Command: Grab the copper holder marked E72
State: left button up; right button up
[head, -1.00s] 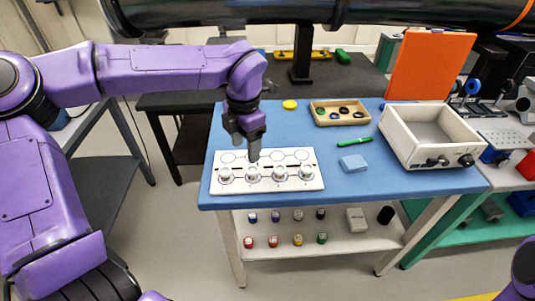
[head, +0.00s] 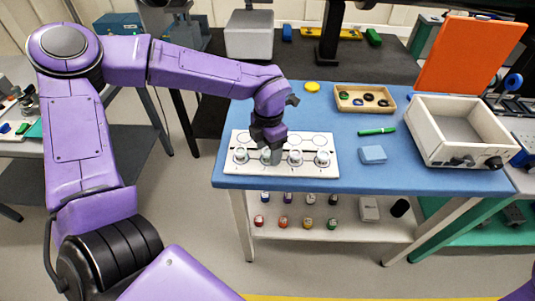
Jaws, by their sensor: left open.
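A white plate (head: 310,171) lies at the front left of the blue table, with several small round pale holders in a row. One holder (head: 241,155) is at the left end, and two more stand to the right, a holder (head: 295,158) and an end holder (head: 322,158). My left gripper (head: 272,157) points down over the second holder from the left and is open. Its fingers partly hide that holder; I cannot tell whether they touch it. Markings are too small to read, so I cannot tell which is E72. My right gripper is out of view.
Behind the plate are a yellow disc (head: 312,87) and a wooden tray (head: 364,108) of rings. To the right are a green pen (head: 377,131), a blue block (head: 372,155) and an open white box (head: 450,160). Several small capped items stand on the lower shelf (head: 345,232).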

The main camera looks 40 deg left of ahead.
pick_arm(q)
jog(key=c, duration=1.1)
jog(key=shift+r, duration=0.15)
